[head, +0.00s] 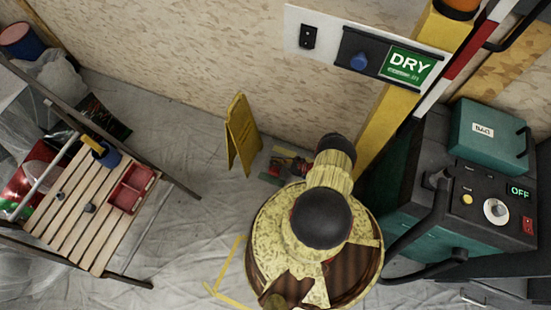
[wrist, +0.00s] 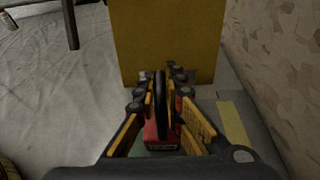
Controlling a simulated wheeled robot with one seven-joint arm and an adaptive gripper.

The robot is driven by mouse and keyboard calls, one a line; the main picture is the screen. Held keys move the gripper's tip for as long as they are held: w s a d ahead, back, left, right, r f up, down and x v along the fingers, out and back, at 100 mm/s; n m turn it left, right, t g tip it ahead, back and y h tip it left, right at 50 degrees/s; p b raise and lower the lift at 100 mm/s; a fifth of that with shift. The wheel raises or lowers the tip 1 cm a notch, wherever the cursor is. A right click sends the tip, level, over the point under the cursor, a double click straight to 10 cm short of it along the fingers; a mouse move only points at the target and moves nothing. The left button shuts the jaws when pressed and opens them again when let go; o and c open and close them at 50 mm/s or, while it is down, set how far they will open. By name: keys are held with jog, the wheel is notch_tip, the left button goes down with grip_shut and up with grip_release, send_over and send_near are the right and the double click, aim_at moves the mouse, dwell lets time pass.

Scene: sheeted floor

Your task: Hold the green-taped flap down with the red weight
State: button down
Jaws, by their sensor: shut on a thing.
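The red weight (wrist: 161,137) with a black upright handle is between my gripper's fingers (wrist: 163,95) in the wrist view. My gripper is shut on it, around the handle. In the head view my gripper (head: 288,166) is low by the wall, beside the yellow sign, with a bit of red at its fingers, partly hidden by my arm. A dull green patch (wrist: 150,153) shows just below the weight; it may be the green-taped flap, most of which is hidden. I cannot tell whether the weight touches it.
A yellow folding sign (head: 242,135) stands close ahead; it fills the top middle of the wrist view (wrist: 162,40). The wall (wrist: 275,60) is close on the right. A slatted wooden stand (head: 75,205) holds a red tray (head: 131,188). A green-and-black machine (head: 450,190) stands right. Sheeted floor is open left of the sign.

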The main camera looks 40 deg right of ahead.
jog(key=c, duration=1.8)
grip_release()
jog(key=shift+r, duration=5)
